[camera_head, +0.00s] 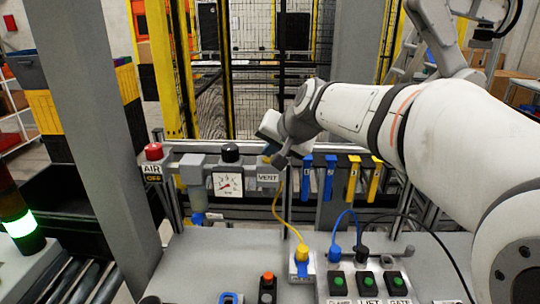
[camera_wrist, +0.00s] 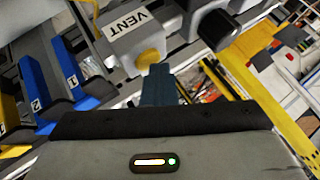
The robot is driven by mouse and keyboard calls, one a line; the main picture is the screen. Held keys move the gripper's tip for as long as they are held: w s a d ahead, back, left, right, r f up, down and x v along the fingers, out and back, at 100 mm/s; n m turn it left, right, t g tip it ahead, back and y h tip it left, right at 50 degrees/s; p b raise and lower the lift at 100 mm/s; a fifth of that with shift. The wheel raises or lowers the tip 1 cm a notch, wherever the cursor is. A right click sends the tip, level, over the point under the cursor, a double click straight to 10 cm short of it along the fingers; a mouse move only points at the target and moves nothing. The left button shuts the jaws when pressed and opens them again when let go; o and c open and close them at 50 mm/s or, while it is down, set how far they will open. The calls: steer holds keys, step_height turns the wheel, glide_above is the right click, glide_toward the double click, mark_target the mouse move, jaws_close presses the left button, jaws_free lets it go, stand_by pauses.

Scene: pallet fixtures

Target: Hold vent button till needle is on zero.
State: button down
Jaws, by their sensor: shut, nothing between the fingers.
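The grey vent block (camera_wrist: 138,32) with its VENT label and round yellow vent button (camera_wrist: 149,57) shows in the wrist view. My gripper (camera_wrist: 158,74) is shut and empty, its dark fingertips right at the button's lower edge. I cannot tell whether they touch or press it. In the head view my gripper (camera_head: 272,156) is at the VENT block (camera_head: 268,178) on the rail, mostly covering the button. The white square gauge (camera_head: 228,185) is left of the block. Its red needle is visible, but the picture is too small to read its value.
A red AIR knob (camera_head: 153,151) and a black knob (camera_head: 230,152) stand on the rail's left. Blue and yellow tags (camera_head: 330,177) hang right of the vent block. A yellow cable (camera_head: 280,215) hangs below. Green-button boxes (camera_head: 368,284) stand on the bench.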

steer(key=shift+r+p, duration=0.55)
steer(key=shift+r, duration=0.3)
step_height(320, 180, up, 5)
steer(key=p, duration=0.3)
steer(key=shift+p, duration=0.3)
steer(key=s+d+f+g+h, duration=0.1)
steer(key=s+d+f, duration=0.4)
steer(key=s, duration=0.3)
steer(key=s+d+f+n+g+h, duration=0.1)
steer(key=s+d+f+h, duration=0.1)
steer(key=s+d+f, duration=0.3)
steer(key=s+d+f+n+g+h, duration=0.1)
steer(key=s+d+f, duration=0.5)
steer(key=s, duration=0.6)
steer(key=shift+s+f+g+h+b, duration=0.3)
steer(key=shift+f+g+h+b, duration=0.25)
steer(key=shift+f, duration=0.4)
